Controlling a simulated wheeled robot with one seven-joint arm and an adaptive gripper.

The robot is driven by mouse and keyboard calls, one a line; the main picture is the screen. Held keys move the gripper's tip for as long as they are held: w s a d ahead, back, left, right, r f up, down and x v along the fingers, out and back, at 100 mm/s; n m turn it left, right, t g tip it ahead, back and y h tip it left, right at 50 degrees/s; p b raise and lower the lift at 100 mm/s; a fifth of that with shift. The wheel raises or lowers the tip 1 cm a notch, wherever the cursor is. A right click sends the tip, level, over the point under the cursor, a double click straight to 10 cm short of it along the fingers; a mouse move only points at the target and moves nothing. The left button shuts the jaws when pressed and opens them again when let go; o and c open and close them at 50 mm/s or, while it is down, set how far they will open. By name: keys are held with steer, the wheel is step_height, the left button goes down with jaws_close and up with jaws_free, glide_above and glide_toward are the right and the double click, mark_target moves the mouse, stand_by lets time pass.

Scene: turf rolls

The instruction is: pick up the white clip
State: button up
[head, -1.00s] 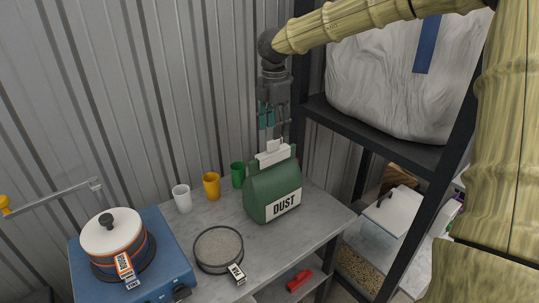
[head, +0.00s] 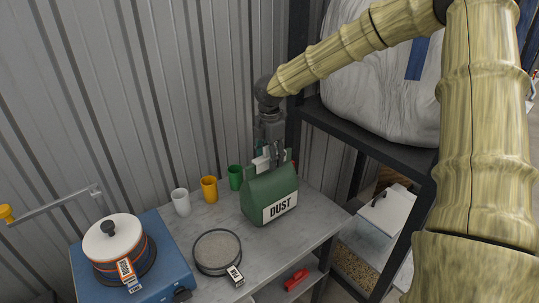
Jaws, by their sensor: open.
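The white clip (head: 262,163) sits on the top edge of the green bag labelled "DUST" (head: 257,198), which stands upright on the grey table. My gripper (head: 272,155) points down at the top of the bag, with its teal-tipped fingers open around or just behind the clip. The fingers partly overlap the clip in this view, and I cannot tell whether they touch it.
White, orange (head: 209,189) and green cups stand left of the bag. A round sieve (head: 217,250) and a blue stove (head: 165,262) with a white-lidded pot (head: 112,240) are nearer. A dark shelf frame (head: 375,140) stands right; a corrugated wall is behind.

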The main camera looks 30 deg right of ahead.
steer(key=shift+f, duration=0.1)
steer(key=c, duration=1.1)
